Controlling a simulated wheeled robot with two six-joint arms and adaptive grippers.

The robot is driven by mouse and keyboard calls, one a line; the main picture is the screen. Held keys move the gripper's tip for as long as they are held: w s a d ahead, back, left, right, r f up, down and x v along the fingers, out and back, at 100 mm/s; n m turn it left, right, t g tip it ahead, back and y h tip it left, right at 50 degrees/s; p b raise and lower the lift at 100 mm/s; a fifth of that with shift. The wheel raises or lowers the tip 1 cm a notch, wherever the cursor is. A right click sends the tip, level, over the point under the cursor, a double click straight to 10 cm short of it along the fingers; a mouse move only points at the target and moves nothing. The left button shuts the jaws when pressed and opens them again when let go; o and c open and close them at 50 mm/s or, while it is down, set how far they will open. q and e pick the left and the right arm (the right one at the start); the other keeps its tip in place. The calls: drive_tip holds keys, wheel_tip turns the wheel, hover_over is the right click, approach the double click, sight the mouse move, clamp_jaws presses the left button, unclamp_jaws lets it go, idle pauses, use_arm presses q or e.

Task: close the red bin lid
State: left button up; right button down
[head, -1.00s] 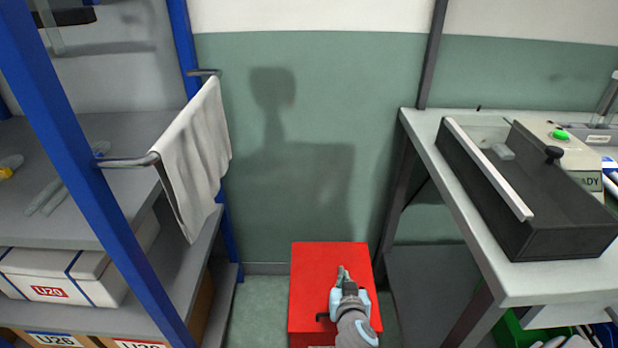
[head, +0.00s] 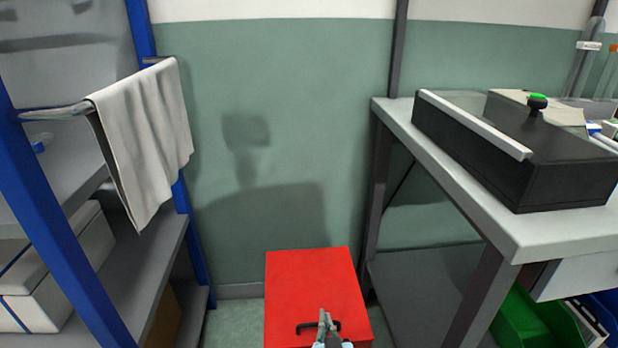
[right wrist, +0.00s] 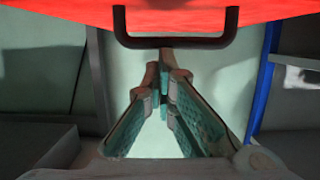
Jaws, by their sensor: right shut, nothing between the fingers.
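The red bin (head: 312,285) stands on the floor against the wall, its red lid facing up and looking flat; I cannot tell whether a gap remains under it. A black bar handle (head: 303,328) sits near the lid's front edge. My right gripper (head: 325,318) is shut and empty, over the handle and hiding its middle. In the right wrist view, the shut fingertips (right wrist: 163,72) point toward the wall, beside the handle (right wrist: 175,42) and apparently not gripping it. The red lid (right wrist: 70,12) fills that view's top edge. My left gripper is not in view.
A blue-framed shelf rack (head: 50,215) with a hanging white towel (head: 145,140) stands at left. A white table (head: 480,205) with a black sealing device (head: 510,160) stands at right, a green bin (head: 525,325) beneath it. Wall space above the red bin is clear.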

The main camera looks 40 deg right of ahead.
drive_tip(key=shift+s+a+f+g, duration=0.15)
drive_tip(key=shift+s+f, duration=0.1)
drive_tip(key=shift+f, duration=0.35)
drive_tip(key=shift+s+a+f+g, duration=0.15)
drive_tip(key=shift+s+f, duration=0.1)
drive_tip(key=shift+f, duration=0.35)
wheel_tip(320, 180, up, 12)
drive_tip(key=w, duration=0.1)
drive_tip(key=shift+d+r, duration=0.15)
drive_tip(key=shift+d, duration=0.05)
